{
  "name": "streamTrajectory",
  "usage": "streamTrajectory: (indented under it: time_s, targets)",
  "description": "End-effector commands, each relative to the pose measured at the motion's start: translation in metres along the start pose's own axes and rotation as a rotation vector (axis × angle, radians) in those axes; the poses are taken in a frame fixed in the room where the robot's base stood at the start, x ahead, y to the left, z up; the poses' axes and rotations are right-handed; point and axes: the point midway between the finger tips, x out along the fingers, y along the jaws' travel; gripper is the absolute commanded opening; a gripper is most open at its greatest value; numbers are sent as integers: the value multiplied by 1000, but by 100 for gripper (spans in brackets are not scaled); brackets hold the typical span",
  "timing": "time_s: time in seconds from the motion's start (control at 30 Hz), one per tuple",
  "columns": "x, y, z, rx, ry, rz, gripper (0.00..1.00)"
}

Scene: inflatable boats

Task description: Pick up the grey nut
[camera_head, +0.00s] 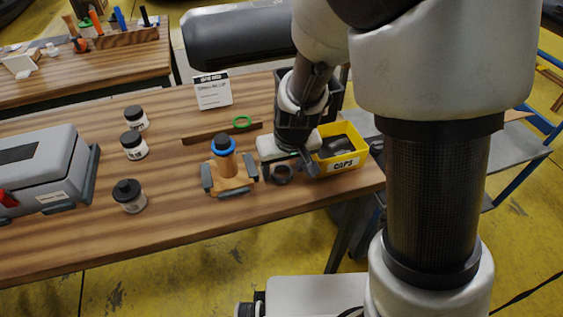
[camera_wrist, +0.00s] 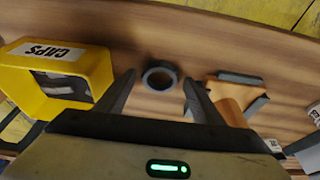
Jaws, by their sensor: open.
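The grey nut (camera_head: 283,174) is a dark grey ring on the wooden table, between the wooden fixture and the yellow bin. My gripper (camera_head: 290,170) is over the table right at the nut. In the wrist view my gripper (camera_wrist: 158,82) is open, with one finger on each side of the nut and a gap on both sides. Whether the fingertips are down at the nut's height I cannot tell.
The yellow CAPS bin (camera_head: 341,150) stands close to the right of my gripper. A wooden fixture (camera_head: 229,178) with an upright post and blue ring stands close to the left. A green ring (camera_head: 242,122) lies behind. Several black-lidded jars and a grey case (camera_head: 45,170) are farther left.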

Motion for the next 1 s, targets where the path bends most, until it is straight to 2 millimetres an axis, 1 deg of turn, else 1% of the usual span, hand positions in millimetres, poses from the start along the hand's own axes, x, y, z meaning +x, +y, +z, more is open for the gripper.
streamTrajectory:
  time_s: [0.03, 0.23, 0.27, 0.5, 0.53, 0.77, 0.87, 1.0]
  targets:
    - [3, 0, 0, 0, 0, 0, 62]
    - [2, 0, 0, 0, 1, 0, 62]
    - [2, 0, 0, 0, 1, 0, 60]
    - [2, 0, 0, 0, 0, 0, 20]
    - [2, 0, 0, 0, 0, 0, 17]
    - [0, 0, -1, 0, 1, 0, 17]
    - [-10, -1, -5, -1, 3, -1, 17]
    - [-37, -1, -13, -2, 5, -1, 17]
